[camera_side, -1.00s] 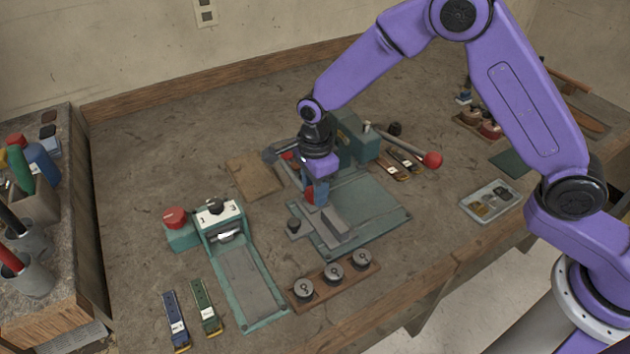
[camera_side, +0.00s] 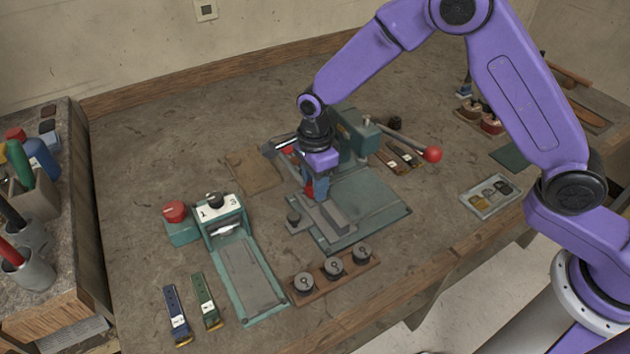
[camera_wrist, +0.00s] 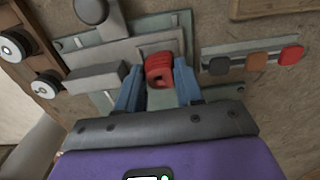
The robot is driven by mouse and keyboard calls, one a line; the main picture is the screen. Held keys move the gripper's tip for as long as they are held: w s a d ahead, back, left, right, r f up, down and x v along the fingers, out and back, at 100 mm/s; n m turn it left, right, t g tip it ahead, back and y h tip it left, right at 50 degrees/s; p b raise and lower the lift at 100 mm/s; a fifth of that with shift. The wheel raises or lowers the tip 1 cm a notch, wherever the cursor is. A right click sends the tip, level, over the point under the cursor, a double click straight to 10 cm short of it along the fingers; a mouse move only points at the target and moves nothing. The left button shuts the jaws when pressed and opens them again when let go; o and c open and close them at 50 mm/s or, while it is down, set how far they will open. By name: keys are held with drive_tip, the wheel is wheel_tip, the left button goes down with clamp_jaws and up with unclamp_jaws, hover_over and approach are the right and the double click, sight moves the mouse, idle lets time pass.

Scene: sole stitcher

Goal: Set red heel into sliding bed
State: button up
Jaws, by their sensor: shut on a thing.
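The red heel (camera_wrist: 158,70) sits between the two blue fingers of my gripper (camera_wrist: 158,90) in the wrist view. It also shows as a small red patch (camera_side: 309,190) beside my gripper (camera_side: 317,192) in the side view. My gripper is shut on the heel, low over the left end of the sliding bed. The bed's grey bars (camera_side: 330,218) lie on a teal plate (camera_side: 378,205); a long grey bar (camera_wrist: 110,52) shows beside the heel in the wrist view. The heel's underside is hidden, so I cannot tell whether it touches the bed.
A teal press with a red-knobbed lever (camera_side: 432,154) stands behind the bed. A wooden rack of round dials (camera_side: 333,268) lies in front. A second teal fixture (camera_side: 225,222) is at left. A strip with coloured pads (camera_wrist: 252,61) lies beside the heel.

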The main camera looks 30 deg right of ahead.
drive_tip(key=shift+f, duration=0.5)
idle(0.6)
drive_tip(key=o, duration=0.7)
drive_tip(key=shift+o, duration=0.2)
wheel_tip(320, 180, up, 11)
idle(0.8)
idle(0.4)
